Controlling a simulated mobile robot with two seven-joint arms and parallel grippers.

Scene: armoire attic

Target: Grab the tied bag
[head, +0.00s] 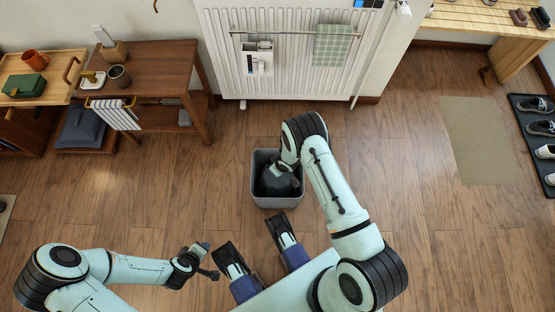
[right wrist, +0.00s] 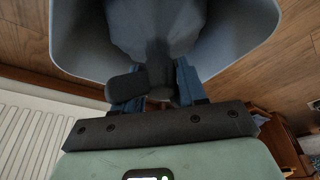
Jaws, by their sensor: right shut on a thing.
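The dark grey tied bag (head: 272,185) sits inside a grey bin (head: 277,203) on the wooden floor in the head view. My right gripper (head: 285,170) reaches down into the bin from above and is shut on the bag's top. In the right wrist view the bag (right wrist: 165,30) fills the bin (right wrist: 80,40), and its dark gathered neck is between the fingers of my right gripper (right wrist: 155,85). My arm hides part of the bag in the head view. My left gripper (head: 208,260) is open and empty, low on the left, away from the bin.
A white radiator (head: 285,85) with a towel (head: 333,45) stands behind the bin. A wooden side table (head: 160,65) is at the left. A beige mat (head: 478,140) and a shoe tray (head: 524,150) lie at the right. The floor around the bin is clear.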

